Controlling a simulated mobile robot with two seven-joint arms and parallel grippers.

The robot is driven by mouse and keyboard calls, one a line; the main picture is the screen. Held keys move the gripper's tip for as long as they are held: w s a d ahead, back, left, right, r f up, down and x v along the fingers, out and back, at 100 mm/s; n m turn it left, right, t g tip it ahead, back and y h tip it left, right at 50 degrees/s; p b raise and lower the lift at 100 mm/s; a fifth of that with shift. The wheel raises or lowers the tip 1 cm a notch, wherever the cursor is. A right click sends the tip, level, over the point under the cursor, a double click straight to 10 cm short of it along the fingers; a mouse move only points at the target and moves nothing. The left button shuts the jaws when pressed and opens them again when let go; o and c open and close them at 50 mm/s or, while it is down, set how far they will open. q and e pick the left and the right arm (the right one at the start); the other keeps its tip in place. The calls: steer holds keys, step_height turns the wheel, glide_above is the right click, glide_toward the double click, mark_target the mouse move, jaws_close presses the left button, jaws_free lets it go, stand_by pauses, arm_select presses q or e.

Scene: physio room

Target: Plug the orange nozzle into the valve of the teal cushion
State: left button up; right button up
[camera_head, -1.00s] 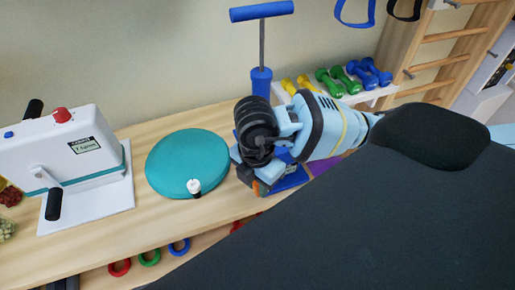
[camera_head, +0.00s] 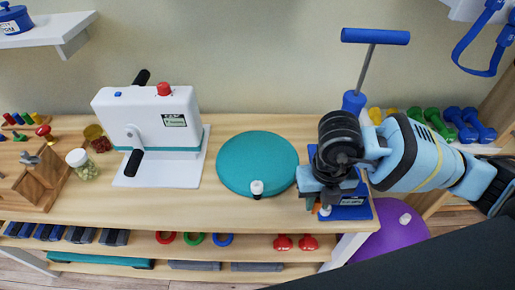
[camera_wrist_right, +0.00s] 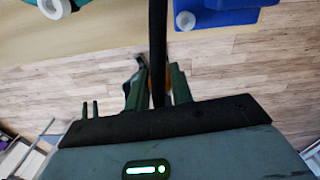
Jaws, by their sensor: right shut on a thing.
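The teal cushion (camera_head: 240,160) lies flat on the wooden bench, with its white valve (camera_head: 257,187) upright near its front edge. My right gripper (camera_head: 321,206) is just right of the cushion, apart from the valve, over the front of the blue pump base. It is shut on the orange nozzle (camera_head: 316,208), of which only a small part shows. In the right wrist view, the fingers (camera_wrist_right: 159,78) have a black hose running up between them, and the cushion's valve (camera_wrist_right: 54,8) is at the upper left. My left gripper is out of view.
The blue pump (camera_head: 375,37) stands behind my right arm. A white crank machine (camera_head: 150,115) is left of the cushion. Several dumbbells (camera_head: 470,125) are at the right. A dark padded surface (camera_head: 440,262) fills the lower right. Bench in front of the cushion is clear.

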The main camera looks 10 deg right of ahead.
steer(key=n, duration=0.4)
steer(key=shift+w+r, duration=0.2)
steer(key=shift+r, duration=0.05)
steer(key=n, duration=0.5)
steer(key=shift+w+r+n, duration=0.15)
steer(key=shift+r+n, duration=0.15)
steer(key=n, duration=0.5)
steer(key=shift+w+r+n, duration=0.15)
steer(key=shift+r+n, duration=0.15)
steer(key=n, duration=0.3)
steer(key=shift+w+d+r+n, duration=0.1)
steer(key=shift+r+n, duration=0.1)
steer(key=shift+n, duration=0.1)
steer(key=n, duration=0.3)
steer(key=shift+r+n, duration=0.2)
steer(key=shift+n, duration=0.2)
steer(key=n, duration=0.5)
steer(key=r+n, duration=0.1)
steer(key=n, duration=0.9)
steer(key=shift+w+d+r, duration=0.3)
steer(key=shift+w, duration=0.1)
steer(key=shift+w+a, duration=0.1)
